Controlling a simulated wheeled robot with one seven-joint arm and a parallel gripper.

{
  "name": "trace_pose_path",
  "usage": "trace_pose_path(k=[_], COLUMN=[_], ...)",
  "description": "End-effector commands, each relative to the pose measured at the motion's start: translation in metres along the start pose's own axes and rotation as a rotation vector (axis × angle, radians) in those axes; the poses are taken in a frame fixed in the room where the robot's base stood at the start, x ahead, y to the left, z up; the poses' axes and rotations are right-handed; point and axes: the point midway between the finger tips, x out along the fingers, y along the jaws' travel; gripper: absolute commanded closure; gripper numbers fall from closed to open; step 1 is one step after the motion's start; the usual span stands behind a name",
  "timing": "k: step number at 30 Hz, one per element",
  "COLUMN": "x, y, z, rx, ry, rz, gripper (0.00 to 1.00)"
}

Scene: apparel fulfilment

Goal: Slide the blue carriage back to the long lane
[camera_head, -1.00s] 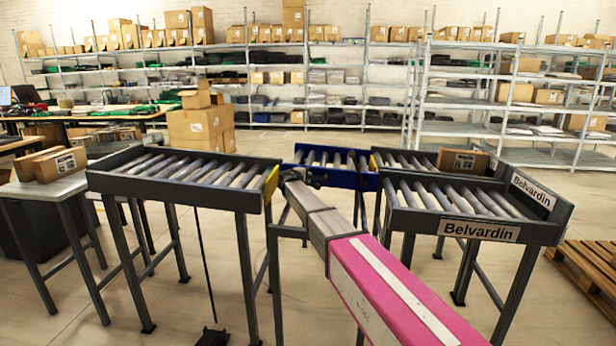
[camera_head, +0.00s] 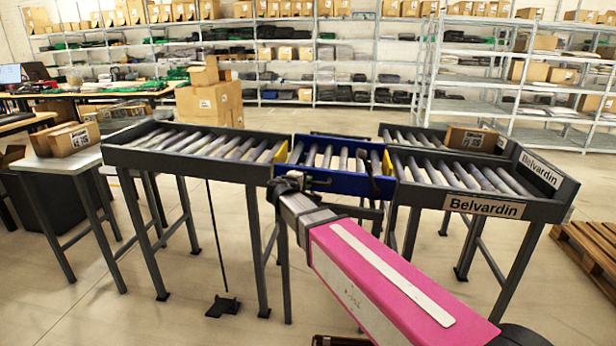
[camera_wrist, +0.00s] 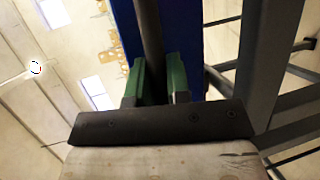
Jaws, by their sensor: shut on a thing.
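The blue carriage (camera_head: 347,184), with grey rollers on top, stands between the left roller lane (camera_head: 190,172) and the front right lane (camera_head: 452,198), roughly in line with both. Its ends look close to their yellow end plates; any small gap cannot be told. My gripper (camera_head: 300,181) is at the carriage's near side. In the wrist view, the green fingertips of my gripper (camera_wrist: 160,82) are shut on a dark upright bar (camera_wrist: 150,38) in front of the carriage's blue side (camera_wrist: 182,35). The grip itself is partly hidden in the head view.
A second right lane (camera_head: 425,136) behind the front one carries a brown box (camera_head: 471,139). Both right lanes bear Belvardin labels. A side table (camera_head: 60,164) with boxes stands at left. A wooden pallet (camera_head: 585,250) lies at right. Open floor surrounds the lanes.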

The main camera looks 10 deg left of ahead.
Motion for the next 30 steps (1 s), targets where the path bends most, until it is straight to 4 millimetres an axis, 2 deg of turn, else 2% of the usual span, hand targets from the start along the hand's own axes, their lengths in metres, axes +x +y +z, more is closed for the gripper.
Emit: trace_pose_path(k=[6, 20, 21, 22, 30], x=[-0.015, -0.020, -0.020, -0.020, -0.019], y=[-0.004, -0.005, -0.005, -0.005, -0.004], z=[0.007, 0.009, 0.009, 0.009, 0.008], rx=[0.001, 0.001, 0.001, 0.001, 0.000], ry=[-0.001, -0.002, -0.002, -0.002, -0.001], rz=[-0.001, -0.003, -0.004, -0.004, -0.001], gripper=[1.00, 1.00, 0.70, 0.61, 0.59])
